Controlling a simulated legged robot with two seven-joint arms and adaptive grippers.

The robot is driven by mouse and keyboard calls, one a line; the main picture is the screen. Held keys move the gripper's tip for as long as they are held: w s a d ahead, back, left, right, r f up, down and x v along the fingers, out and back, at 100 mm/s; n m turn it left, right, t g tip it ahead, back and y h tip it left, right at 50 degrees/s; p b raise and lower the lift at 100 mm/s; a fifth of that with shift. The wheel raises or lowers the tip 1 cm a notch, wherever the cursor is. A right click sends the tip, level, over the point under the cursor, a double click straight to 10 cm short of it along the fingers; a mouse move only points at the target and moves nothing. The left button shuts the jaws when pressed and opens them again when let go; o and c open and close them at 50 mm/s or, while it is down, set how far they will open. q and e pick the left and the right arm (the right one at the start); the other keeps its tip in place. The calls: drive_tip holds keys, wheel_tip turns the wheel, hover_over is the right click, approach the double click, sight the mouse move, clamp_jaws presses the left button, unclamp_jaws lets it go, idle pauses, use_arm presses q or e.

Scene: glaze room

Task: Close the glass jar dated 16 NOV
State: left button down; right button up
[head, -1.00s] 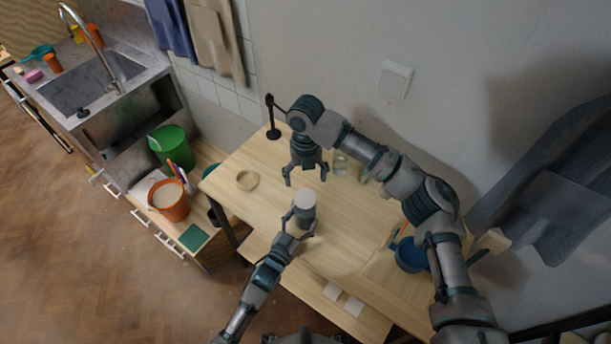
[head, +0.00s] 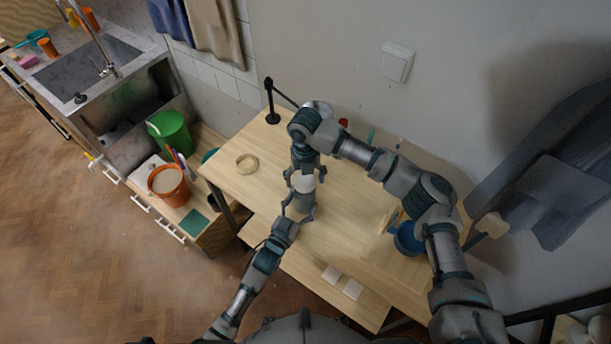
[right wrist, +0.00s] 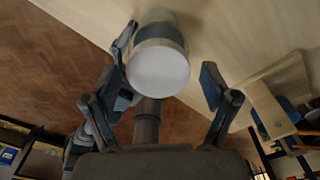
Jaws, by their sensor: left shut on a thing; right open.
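A jar with a round white top (head: 303,184) is held upright over the light wooden table, and its pale top and side also show in the right wrist view (right wrist: 158,68). My left gripper (head: 298,208) is shut on the jar's body from the front. My right gripper (head: 305,175) is open, pointing down just above the jar; in the right wrist view its fingers (right wrist: 162,82) stand apart on either side of the white top. I cannot tell whether the white disc is a lid or contents. No date can be read. A round tan shallow piece (head: 247,162), perhaps a lid, lies on the table.
The wooden table (head: 340,228) is clear in front. A black stand (head: 271,105) is at its back left corner and a blue pot (head: 406,238) at its right. An orange bucket (head: 168,185) and green bucket (head: 170,132) stand left. My right arm hides the table's back.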

use_arm(q)
drive_tip(key=shift+a+f, duration=0.1)
drive_tip(key=shift+f, duration=0.3)
use_arm(e)
drive_tip(key=shift+c, duration=0.2)
